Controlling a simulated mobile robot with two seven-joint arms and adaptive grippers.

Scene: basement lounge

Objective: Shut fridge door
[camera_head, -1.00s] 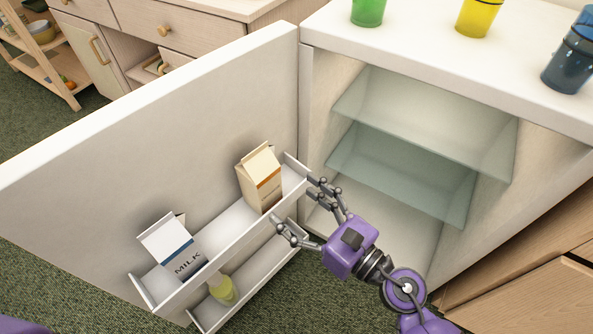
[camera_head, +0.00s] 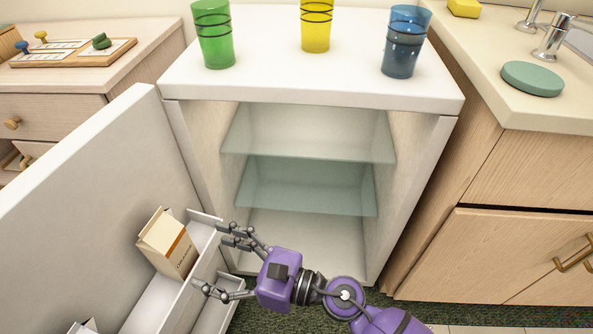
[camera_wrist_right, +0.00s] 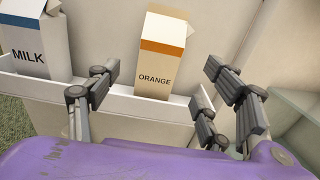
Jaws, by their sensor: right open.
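The fridge door (camera_head: 85,190) stands wide open, swung out to the left of the small white fridge (camera_head: 310,95). Its inner side faces me, with shelves holding an orange carton (camera_head: 165,243) and a milk carton, cut off at the bottom edge; the milk carton (camera_wrist_right: 28,45) shows more fully in the right wrist view. My right gripper (camera_head: 218,260) is open and empty at the hinge-side end of the door shelf (camera_head: 160,305), close to the orange carton. In the wrist view its fingers spread around the shelf edge; whether they touch cannot be told. My left gripper is out of view.
Green (camera_head: 213,35), yellow (camera_head: 316,25) and blue (camera_head: 405,42) cups stand on the fridge top. The fridge's glass shelves (camera_head: 308,185) are empty. A sink counter (camera_head: 500,80) stands right, a wooden drawer unit (camera_head: 80,95) left.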

